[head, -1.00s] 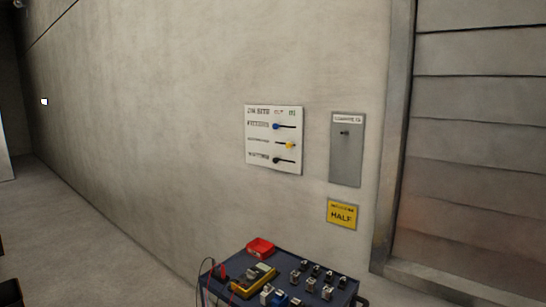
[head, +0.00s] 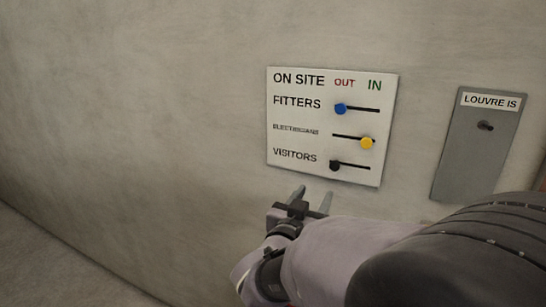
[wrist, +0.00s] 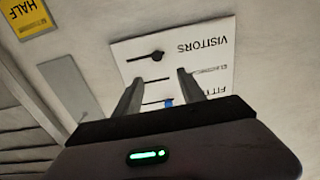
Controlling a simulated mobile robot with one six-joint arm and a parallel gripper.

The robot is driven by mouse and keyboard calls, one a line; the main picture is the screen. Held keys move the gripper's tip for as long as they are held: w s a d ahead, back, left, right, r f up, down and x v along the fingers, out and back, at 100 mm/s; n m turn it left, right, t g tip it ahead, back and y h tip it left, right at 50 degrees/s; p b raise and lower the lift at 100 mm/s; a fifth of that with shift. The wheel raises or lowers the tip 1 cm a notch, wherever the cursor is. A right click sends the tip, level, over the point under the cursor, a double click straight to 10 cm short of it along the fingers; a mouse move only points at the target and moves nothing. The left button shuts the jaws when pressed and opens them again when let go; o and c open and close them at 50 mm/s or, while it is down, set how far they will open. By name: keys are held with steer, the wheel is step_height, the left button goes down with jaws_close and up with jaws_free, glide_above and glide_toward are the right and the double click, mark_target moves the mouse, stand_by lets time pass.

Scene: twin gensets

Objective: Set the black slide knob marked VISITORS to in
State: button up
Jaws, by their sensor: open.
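The white ON SITE board (head: 300,140) is on the wall, with OUT at left and IN at right of three slots. The black VISITORS knob (head: 335,165) sits at the left, OUT end of the bottom slot. The blue FITTERS knob (head: 341,109) is at the left end, and the yellow knob (head: 367,143) is toward the right. My gripper (head: 312,197) is open and empty, just below the board and a little left of the black knob. In the wrist view the board is upside down, and the black knob (wrist: 158,56) shows beyond the open fingers (wrist: 158,90).
A grey panel labelled LOUVRE IS (head: 477,145) with a small dark knob is on the wall to the right. A yellow HALF sign (wrist: 27,17) shows in the wrist view. The wall left of the board is bare.

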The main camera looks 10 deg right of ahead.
mark_target(334, 166)
steer(key=x, duration=1.1)
steer(key=b+x, duration=0.1)
steer(key=x, duration=0.4)
steer(key=shift+d, duration=0.5)
steer(key=shift+s, duration=0.1)
jaws_close()
